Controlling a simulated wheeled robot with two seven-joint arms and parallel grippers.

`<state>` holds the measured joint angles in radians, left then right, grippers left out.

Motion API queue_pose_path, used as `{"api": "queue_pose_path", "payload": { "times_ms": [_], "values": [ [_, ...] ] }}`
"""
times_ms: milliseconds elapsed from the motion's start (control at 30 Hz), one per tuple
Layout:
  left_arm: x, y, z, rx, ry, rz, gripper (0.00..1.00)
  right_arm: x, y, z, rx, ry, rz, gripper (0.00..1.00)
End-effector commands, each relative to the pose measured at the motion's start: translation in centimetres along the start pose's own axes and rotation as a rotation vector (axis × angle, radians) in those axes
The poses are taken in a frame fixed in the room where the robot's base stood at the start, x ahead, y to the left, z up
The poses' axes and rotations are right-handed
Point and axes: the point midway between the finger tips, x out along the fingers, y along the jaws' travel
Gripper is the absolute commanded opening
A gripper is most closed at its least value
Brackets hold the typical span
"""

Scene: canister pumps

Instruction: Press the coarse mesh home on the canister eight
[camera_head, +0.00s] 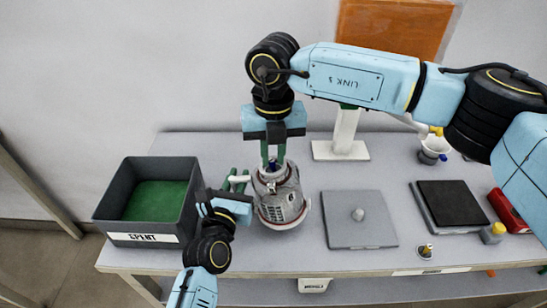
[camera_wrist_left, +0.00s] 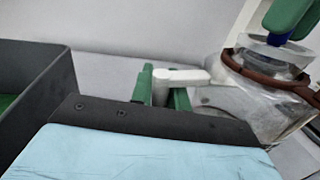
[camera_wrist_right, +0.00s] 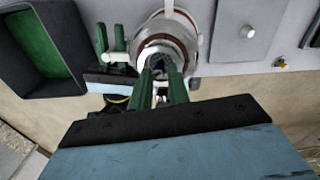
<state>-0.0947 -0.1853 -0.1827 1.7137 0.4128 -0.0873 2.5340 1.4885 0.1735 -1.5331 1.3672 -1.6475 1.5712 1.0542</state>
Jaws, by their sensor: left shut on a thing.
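The canister (camera_head: 283,200), a grey-white vessel with reddish bands, stands on the table; I cannot read a number on it. My left gripper (camera_head: 238,180) is shut on its white side handle, which shows in the left wrist view (camera_wrist_left: 182,77). My right gripper (camera_head: 272,158) points down at the canister's open mouth. A dark blue piece (camera_wrist_right: 160,68) lies between its green fingers, over or in the mouth; it also shows in the left wrist view (camera_wrist_left: 277,40). I cannot tell whether the fingers grip it, or whether it is the coarse mesh.
A dark bin marked SPENT (camera_head: 186,225) with a green floor stands left of the canister. A grey plate with a knob (camera_head: 345,232) lies to the right. Farther right are a black pad (camera_head: 452,203), a red box (camera_head: 509,212) and a white stand (camera_head: 345,135) behind.

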Motion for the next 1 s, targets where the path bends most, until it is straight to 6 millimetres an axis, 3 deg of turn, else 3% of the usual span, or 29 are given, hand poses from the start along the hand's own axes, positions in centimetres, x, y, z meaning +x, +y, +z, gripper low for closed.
{"api": "queue_pose_path", "payload": {
  "times_ms": [33,67,500,967,1000],
  "values": [
    [-0.4,0.8,-1.3,0.012,0.027,0.01,0.0,-0.8,-0.8,0.4,0.014,-0.009,-0.013,0.38],
    [-0.4,0.8,-1.2,0.012,0.026,0.011,0.0,-1.0,-0.8,0.4,0.014,-0.009,-0.012,0.44],
    [-0.2,0.6,-0.6,0.004,0.013,0.008,0.0,-3.3,-0.4,0.2,0.008,-0.004,-0.009,0.44],
    [-0.1,0.5,-0.4,0.001,0.007,0.008,0.0,-3.6,-0.4,0.2,0.006,-0.003,-0.009,0.44],
    [-0.1,0.5,-0.4,0.001,0.007,0.009,0.19,-3.6,-0.4,0.1,0.006,-0.003,-0.009,0.44]
  ]
}}
